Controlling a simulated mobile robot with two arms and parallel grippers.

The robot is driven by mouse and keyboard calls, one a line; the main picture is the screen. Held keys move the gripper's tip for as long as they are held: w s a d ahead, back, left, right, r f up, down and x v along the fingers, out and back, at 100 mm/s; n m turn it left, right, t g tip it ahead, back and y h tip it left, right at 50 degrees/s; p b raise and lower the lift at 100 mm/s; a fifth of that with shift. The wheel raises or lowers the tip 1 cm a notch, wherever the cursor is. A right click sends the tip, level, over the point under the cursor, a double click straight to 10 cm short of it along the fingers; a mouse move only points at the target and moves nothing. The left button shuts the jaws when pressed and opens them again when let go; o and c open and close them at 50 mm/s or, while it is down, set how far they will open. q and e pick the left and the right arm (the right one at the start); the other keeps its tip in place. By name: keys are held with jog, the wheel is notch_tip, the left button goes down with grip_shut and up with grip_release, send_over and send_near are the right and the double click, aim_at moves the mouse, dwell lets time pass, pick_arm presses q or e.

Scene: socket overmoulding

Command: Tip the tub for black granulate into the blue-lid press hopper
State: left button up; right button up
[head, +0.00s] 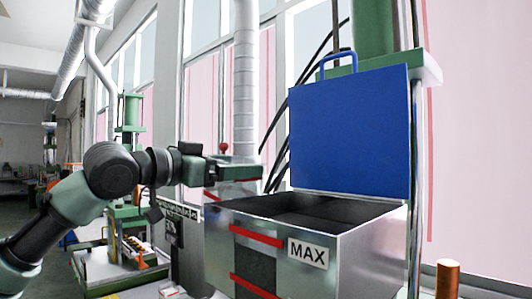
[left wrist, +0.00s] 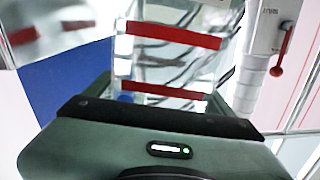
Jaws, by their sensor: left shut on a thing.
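The press hopper (head: 340,262) is a shiny metal box with red bands and a MAX label, at the lower middle right of the head view. Its blue lid (head: 350,130) stands open at the back. It looks dark inside. My left gripper (head: 235,172) is beside the hopper's left rim, shut on the tub. In the left wrist view the tub (left wrist: 165,62) appears as a shiny surface with two red bands beyond the gripper. In the head view little of it shows, and its tilt and contents cannot be told. My right gripper is not in view.
A green press column (head: 372,25) rises behind the lid. A grey duct (head: 246,85) and black cables hang behind the hopper. A copper-coloured post (head: 447,279) stands at the lower right. Another green machine (head: 128,225) is at the left.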

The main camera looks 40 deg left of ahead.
pick_arm(q)
jog(key=shift+a+r+n, duration=0.2)
jog(key=shift+a+n, duration=0.25)
jog(key=shift+n, duration=0.55)
jog(key=shift+r, duration=0.1)
notch_tip(320, 180, up, 4)
jog(key=p, duration=0.3)
jog(key=shift+p, duration=0.4)
